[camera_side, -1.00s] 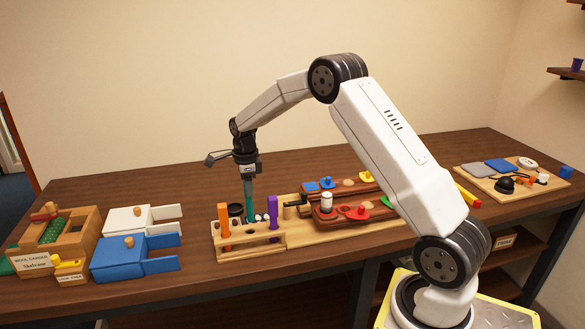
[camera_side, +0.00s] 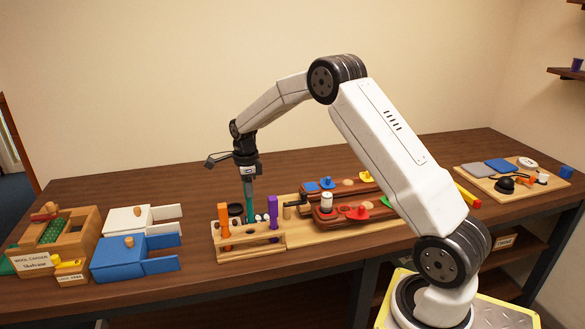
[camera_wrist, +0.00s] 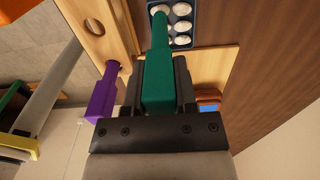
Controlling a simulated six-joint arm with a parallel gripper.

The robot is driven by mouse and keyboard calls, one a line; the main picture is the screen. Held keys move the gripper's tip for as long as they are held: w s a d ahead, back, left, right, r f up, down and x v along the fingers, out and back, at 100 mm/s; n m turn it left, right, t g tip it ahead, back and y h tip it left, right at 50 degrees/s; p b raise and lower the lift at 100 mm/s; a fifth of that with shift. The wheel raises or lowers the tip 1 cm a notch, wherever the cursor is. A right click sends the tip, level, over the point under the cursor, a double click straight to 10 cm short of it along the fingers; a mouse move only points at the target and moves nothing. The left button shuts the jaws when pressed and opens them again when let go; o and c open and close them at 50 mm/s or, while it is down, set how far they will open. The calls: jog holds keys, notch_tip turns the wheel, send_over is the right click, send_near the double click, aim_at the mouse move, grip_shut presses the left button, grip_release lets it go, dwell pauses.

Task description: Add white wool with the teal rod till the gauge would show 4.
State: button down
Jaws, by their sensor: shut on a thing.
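My gripper (camera_side: 247,178) is shut on the teal rod (camera_side: 249,203) and holds it upright behind the wooden rack (camera_side: 270,241). The wrist view shows the teal rod (camera_wrist: 160,75) between my fingers (camera_wrist: 160,88). An orange rod (camera_side: 224,222) and a purple rod (camera_side: 272,212) stand in the rack. I cannot make out a gauge reading.
A blue box (camera_side: 120,262), a white box (camera_side: 128,218) and a labelled wooden box (camera_side: 75,245) stand at left. A board with small items (camera_side: 485,184) lies far right. Bare table lies behind.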

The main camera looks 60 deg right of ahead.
jog(key=shift+f, duration=1.2)
dwell(2.2)
jog(key=shift+r, duration=0.2)
jog(key=shift+r, duration=3.45)
